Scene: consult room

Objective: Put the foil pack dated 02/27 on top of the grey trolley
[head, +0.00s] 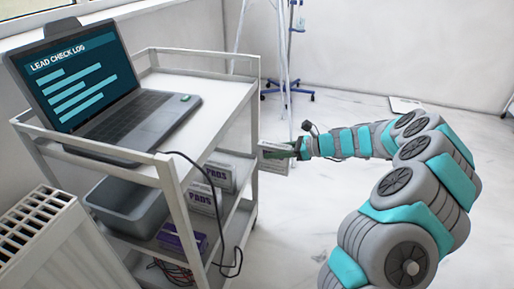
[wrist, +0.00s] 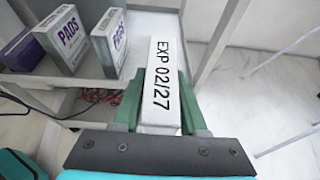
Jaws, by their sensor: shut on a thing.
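My gripper (head: 301,149) is shut on a pale pack (wrist: 160,85). In the wrist view its black print reads EXP 02/27, and the green fingers of my gripper (wrist: 158,105) press on both its sides. In the head view the held pack (head: 273,157) is just right of the grey trolley (head: 239,87), below the level of its top shelf. In the wrist view the trolley's shelf and posts show beside and beyond the pack. The far end of the grip is partly hidden in the head view.
A laptop (head: 78,85) reading LEAD CHECK LOG and its cable (head: 212,187) occupy the trolley top's left and front; the back right is bare. Lower shelves hold PADS boxes (head: 202,198), a grey bin (head: 122,207) and a purple box (head: 181,240). A wheeled stand (head: 290,88) stands behind.

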